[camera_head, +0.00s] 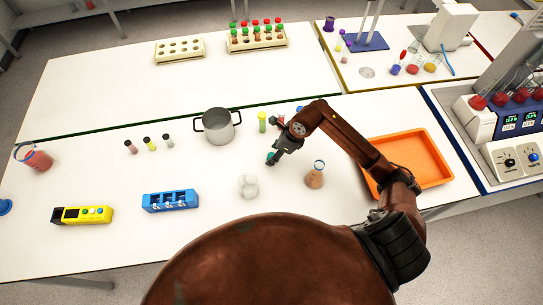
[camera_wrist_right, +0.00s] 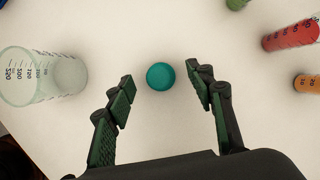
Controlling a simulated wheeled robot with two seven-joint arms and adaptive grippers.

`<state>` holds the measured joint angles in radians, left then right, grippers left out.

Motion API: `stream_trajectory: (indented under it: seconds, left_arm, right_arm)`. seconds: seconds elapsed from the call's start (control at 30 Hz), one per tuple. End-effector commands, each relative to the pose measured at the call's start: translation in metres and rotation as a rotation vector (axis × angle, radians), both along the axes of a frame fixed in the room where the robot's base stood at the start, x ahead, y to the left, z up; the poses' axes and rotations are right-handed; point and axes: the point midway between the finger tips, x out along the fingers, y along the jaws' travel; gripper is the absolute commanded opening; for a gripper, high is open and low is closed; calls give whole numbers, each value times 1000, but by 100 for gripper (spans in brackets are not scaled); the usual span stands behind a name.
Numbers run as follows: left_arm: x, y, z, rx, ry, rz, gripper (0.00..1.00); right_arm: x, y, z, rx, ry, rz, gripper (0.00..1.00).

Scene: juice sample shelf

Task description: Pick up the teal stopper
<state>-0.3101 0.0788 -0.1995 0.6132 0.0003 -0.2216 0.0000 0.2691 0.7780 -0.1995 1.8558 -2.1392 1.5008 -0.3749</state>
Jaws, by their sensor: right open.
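The teal stopper (camera_wrist_right: 160,76) is a small round piece on the white tabletop, seen from above in the wrist view. My right gripper (camera_wrist_right: 160,92) is open and empty, with one finger on each side of the stopper. Its fingertips are apart from the stopper, with clear table showing on both sides. In the head view my right gripper (camera_head: 276,155) points down over the middle of the bench and mostly hides the spot beneath it. My left gripper is not in view.
A clear beaker (camera_wrist_right: 45,78) stands left of the stopper. A red vial (camera_wrist_right: 291,36) and an orange vial (camera_wrist_right: 307,84) are at the right. In the head view, a flask (camera_head: 315,176), a metal pot (camera_head: 217,127) and an orange tray (camera_head: 441,171) stand near my arm.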

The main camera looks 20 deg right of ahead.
Motion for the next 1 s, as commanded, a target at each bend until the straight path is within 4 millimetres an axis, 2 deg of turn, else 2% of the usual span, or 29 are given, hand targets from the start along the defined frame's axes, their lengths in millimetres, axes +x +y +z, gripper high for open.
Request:
stream_trajectory:
  seconds: [0.2, 0.43, 0.7, 1.0]
  left_arm:
    - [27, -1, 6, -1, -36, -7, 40]
    - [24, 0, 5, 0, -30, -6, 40]
    - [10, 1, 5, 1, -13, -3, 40]
    - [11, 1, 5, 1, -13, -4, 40]
  right_arm:
    - [6, 7, -20, 0, 0, 2, 49]
    - [6, 7, -22, -2, -1, 2, 49]
    - [6, 7, -22, -1, 0, 2, 32]
    - [6, 7, -22, -1, 0, 2, 11]
